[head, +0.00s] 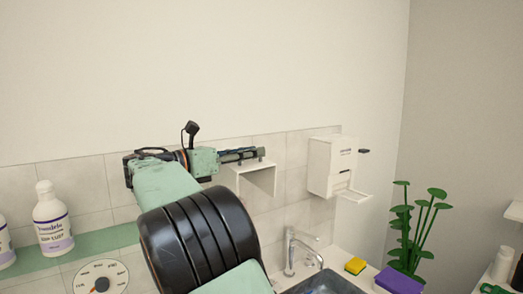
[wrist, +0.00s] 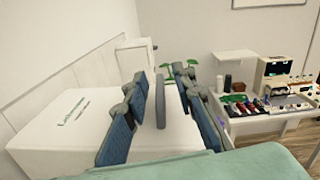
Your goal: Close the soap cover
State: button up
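A white box-like cover (head: 246,168) sticks out from the tiled wall, its hollow underside showing. It looks like the raised soap cover. In the wrist view its broad white face (wrist: 55,120) carries teal lettering and points up. A dark grey rounded piece (wrist: 161,100) stands at its outer part. My gripper (head: 252,154) is just above the cover, and its fingers (wrist: 161,78) are apart on either side of the grey piece. I cannot tell whether they touch it. The cover's hinge is hidden from me.
A soap bottle (head: 52,222) stands left. The wall above is bare.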

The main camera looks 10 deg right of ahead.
jog(key=shift+x, duration=1.75)
grip_shut()
